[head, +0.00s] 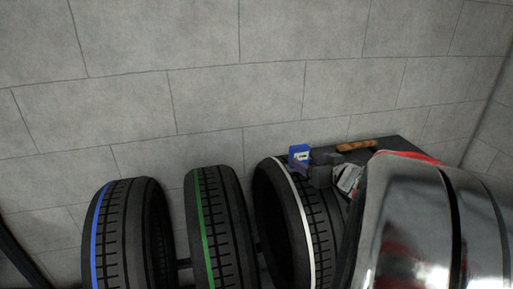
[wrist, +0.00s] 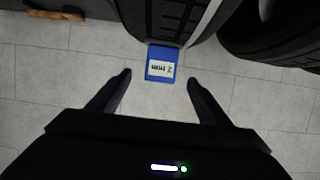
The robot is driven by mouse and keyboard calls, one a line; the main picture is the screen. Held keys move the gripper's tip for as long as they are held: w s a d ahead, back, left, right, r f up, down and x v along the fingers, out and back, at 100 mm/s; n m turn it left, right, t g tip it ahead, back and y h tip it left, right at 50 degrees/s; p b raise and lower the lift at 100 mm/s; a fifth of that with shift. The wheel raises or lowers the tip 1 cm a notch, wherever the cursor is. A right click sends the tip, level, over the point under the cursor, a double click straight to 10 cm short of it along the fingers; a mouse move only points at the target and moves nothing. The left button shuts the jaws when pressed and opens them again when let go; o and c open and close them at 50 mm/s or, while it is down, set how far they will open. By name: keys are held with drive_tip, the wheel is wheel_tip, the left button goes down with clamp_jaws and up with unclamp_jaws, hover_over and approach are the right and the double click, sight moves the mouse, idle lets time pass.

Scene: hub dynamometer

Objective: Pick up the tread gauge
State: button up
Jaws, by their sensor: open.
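The tread gauge is most likely the small blue block (wrist: 161,62) with a white label reading "2 mm". In the wrist view it sits at the edge of a dark tyre, its label upside down in the picture. It also shows in the head view as a blue block (head: 299,154) by the top of the white-striped tyre. My gripper (wrist: 159,77) is open, its two dark fingers spread to the left and right of the block's near end. The block lies just beyond or level with the fingertips; I see no contact.
In the head view stand a blue-striped tyre (head: 125,235), a green-striped tyre (head: 218,230) and a white-striped tyre (head: 318,225). A brown-handled object (head: 357,146) lies on a dark surface by the grey block wall (head: 200,70). My arm covers the lower right.

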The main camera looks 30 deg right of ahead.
sight(302, 156)
drive_tip(key=shift+x, duration=4.25)
drive_tip(key=shift+w, duration=0.1)
drive_tip(key=shift+x, duration=2.55)
drive_tip(key=shift+a+f, duration=0.1)
drive_tip(key=shift+c, duration=0.5)
drive_tip(key=c, duration=1.2)
drive_tip(key=shift+r, duration=0.2)
wheel_tip(302, 156, up, 10)
drive_tip(key=shift+f, duration=0.15)
